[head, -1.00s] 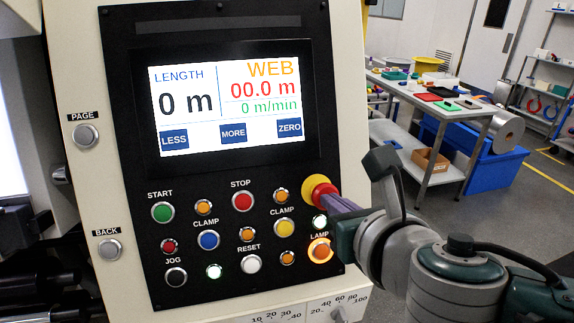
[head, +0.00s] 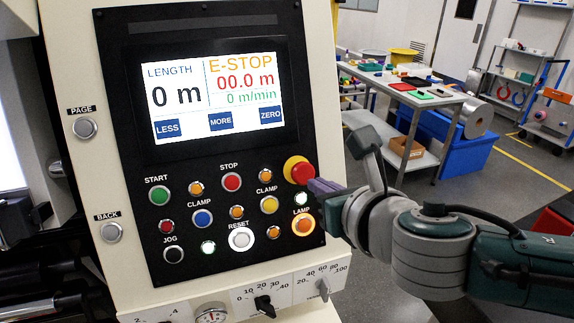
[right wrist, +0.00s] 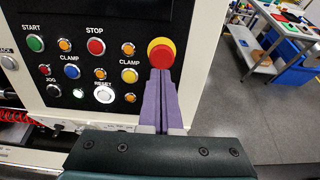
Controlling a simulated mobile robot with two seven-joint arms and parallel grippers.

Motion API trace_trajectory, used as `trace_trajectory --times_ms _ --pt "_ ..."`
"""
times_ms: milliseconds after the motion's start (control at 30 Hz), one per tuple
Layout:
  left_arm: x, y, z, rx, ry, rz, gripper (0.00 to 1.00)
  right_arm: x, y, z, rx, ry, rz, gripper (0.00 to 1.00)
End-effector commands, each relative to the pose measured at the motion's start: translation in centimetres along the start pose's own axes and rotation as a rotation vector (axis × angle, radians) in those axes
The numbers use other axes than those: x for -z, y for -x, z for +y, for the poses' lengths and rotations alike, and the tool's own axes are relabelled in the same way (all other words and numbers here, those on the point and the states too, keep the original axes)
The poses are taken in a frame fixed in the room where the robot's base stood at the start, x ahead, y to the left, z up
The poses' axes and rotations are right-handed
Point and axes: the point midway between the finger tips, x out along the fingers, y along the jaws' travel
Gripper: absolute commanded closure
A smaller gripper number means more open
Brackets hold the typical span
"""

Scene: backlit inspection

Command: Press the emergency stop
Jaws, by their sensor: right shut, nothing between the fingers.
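The emergency stop (head: 300,172) is a red mushroom button on a yellow collar, at the right edge of the black control panel (head: 140,232). It also shows in the right wrist view (right wrist: 160,53), straight beyond my fingertips. My right gripper (head: 316,188) is shut and empty, its purple fingers together and pointing at the button from the lower right. Its fingers (right wrist: 161,78) reach up to the button's lower edge in the wrist view; I cannot tell whether they touch. The screen (head: 218,95) reads "E-STOP" in orange. My left gripper is not in view.
Other buttons sit close by: the red STOP (head: 231,182), the yellow CLAMP (head: 269,204), the orange LAMP (head: 303,224) and the lit white RESET (head: 241,239). Knobs (head: 264,305) lie below. A workbench (head: 400,95) and open floor are at the right.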

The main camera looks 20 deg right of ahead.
Motion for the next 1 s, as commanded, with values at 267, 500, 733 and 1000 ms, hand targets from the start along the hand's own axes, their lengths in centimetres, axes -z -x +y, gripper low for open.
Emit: trace_trajectory --times_ms 267,500,733,1000 --pt "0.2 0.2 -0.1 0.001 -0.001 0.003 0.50 0.3 5.7 0.2 -0.006 0.001 0.004 1.00" --pt "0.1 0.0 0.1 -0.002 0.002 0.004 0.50 0.3 8.7 0.2 -0.005 0.003 0.003 1.00" --pt "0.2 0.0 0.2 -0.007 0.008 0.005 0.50 0.2 9.5 0.3 -0.004 0.002 0.003 1.00" --pt "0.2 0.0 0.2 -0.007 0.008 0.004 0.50 0.2 9.5 0.3 -0.004 0.002 0.003 1.00"
